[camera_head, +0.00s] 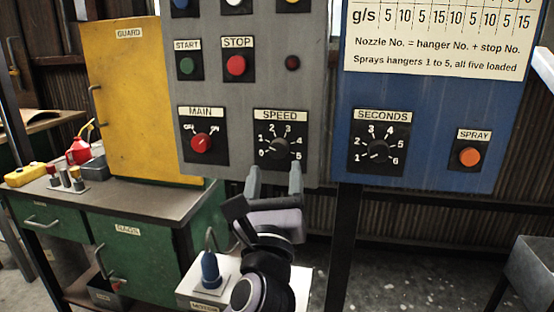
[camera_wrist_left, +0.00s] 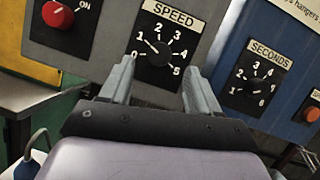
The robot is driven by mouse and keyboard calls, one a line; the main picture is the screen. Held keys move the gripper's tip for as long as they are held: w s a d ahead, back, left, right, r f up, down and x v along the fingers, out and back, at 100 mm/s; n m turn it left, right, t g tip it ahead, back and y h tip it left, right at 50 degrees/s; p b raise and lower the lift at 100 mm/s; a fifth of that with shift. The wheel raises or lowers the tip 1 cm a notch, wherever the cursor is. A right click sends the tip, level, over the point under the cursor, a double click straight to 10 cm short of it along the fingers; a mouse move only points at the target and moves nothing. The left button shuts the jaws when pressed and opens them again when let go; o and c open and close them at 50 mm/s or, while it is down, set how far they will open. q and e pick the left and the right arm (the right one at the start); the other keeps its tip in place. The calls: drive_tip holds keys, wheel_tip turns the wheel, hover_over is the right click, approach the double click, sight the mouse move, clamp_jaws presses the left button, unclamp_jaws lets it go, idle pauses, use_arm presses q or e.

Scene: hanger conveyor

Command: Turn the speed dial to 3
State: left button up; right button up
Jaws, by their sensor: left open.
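The speed dial (camera_head: 279,148) is a dark knob on a black plate marked 0 to 5, low on the grey panel. It also shows in the left wrist view (camera_wrist_left: 158,54), where its white pointer line appears aimed up-left, near 1. My left gripper (camera_head: 274,176) is open and empty just below the dial. In the left wrist view its two fingers (camera_wrist_left: 157,78) stand apart, one on each side below the dial, with no visible contact. My right gripper is not in view.
The red main switch (camera_head: 201,142) is left of the dial. The seconds dial (camera_head: 379,149) and orange spray button (camera_head: 469,156) are on the blue panel to the right. A blue-handled thing (camera_head: 210,269) stands on a white box below. Start (camera_head: 187,66) and stop (camera_head: 236,65) buttons are above.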

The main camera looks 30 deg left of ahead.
sight(278, 151)
use_arm(q)
drive_tip(key=shift+x, duration=2.35)
drive_tip(key=shift+p, duration=0.3)
drive_tip(key=c, duration=1)
